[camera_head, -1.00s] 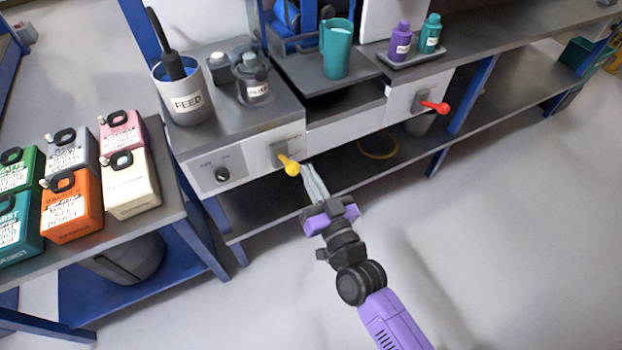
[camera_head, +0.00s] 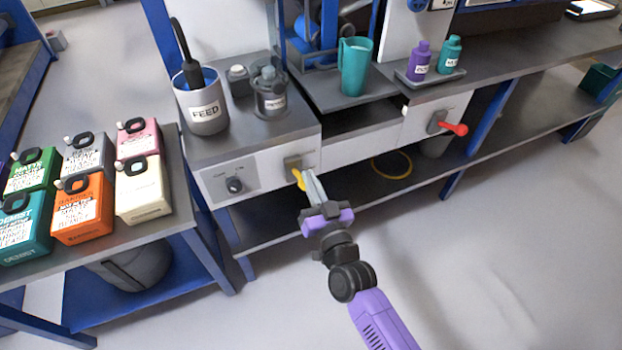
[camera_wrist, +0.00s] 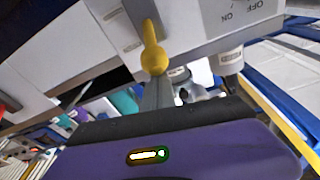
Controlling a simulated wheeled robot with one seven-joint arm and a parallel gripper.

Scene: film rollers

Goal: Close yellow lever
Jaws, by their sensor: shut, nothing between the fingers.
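The yellow lever (camera_head: 298,179) sticks out of a grey mount on the machine's white front panel, right of the black knob. In the head view it now points downward, and my gripper partly covers it. My gripper (camera_head: 311,178) is shut and empty, its fingertips at the lever's right side; I cannot tell whether they touch. In the wrist view the yellow lever (camera_wrist: 153,52) is large, with its round knob end just in front of my gripper's fingers (camera_wrist: 157,92).
A red lever (camera_head: 452,128) is on the panel to the right. A FEED pot (camera_head: 203,108) and a grey lidded container stand above. A teal jug (camera_head: 354,68) stands near the middle. Coloured canisters (camera_head: 82,208) stand on the left bench. The floor in front is clear.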

